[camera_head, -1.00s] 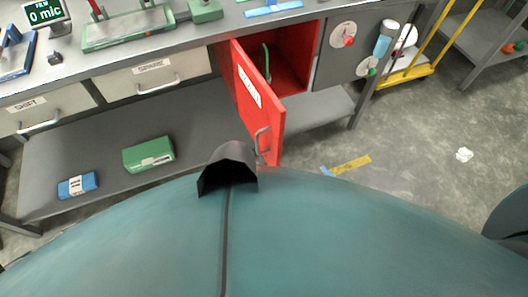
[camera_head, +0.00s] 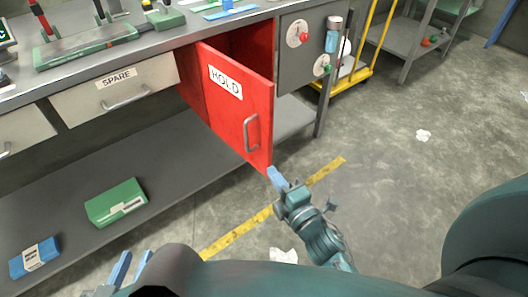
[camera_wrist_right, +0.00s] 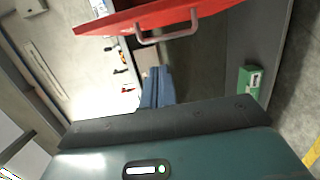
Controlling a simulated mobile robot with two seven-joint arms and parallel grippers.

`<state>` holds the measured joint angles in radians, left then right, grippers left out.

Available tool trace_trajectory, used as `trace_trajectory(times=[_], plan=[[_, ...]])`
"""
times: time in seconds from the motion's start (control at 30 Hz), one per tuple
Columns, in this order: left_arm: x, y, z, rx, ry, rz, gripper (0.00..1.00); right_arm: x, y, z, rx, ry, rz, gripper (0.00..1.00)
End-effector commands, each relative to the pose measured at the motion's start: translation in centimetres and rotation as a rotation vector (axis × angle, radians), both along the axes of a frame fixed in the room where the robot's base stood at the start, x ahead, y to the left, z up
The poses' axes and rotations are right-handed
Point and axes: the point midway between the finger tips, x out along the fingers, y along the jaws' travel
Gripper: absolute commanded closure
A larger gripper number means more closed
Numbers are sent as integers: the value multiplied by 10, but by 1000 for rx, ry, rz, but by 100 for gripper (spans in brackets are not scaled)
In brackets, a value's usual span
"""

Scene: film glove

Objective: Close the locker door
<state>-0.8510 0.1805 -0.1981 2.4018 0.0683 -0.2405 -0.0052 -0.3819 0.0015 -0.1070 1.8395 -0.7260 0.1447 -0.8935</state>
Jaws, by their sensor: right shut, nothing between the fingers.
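The red locker door (camera_head: 232,110), labelled HOLD, stands ajar in the head view, swung out from the red locker (camera_head: 255,42) under the bench. Its grey handle (camera_head: 251,132) is near its free edge; door and handle also show at the top of the right wrist view (camera_wrist_right: 165,36). My right gripper (camera_head: 276,177) is shut and empty at the door's lower free corner; I cannot tell whether it touches. Its blue fingers show together in the right wrist view (camera_wrist_right: 155,88). My left gripper (camera_head: 136,258) is low at the left, fingers apart, away from the door.
A SPARE drawer (camera_head: 115,88) is left of the locker. A green box (camera_head: 115,203) and a blue box (camera_head: 35,258) lie on the lower shelf (camera_head: 165,165). A yellow floor strip (camera_head: 240,229) runs below the door. A yellow cart (camera_head: 350,78) stands right; the floor there is mostly clear.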

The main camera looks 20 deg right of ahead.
Motion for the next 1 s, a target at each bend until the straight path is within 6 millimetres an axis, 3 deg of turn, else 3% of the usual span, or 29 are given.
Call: trace_trajectory(times=[0.17, 0.53, 0.7, 1.0], plan=[[0, 0, 1, 1, -1, 0, 73, 24, 5, 2, 1, -3, 1, 100], [1, -2, -5, 10, -1, -7, 73, 100, 20, 1, 4, 0, 0, 100], [1, -1, -2, 7, -3, -6, 73, 107, -6, 1, 2, 2, 0, 100], [1, -1, -1, 5, -5, -4, 73, 112, -17, 1, 5, 2, 0, 100]])
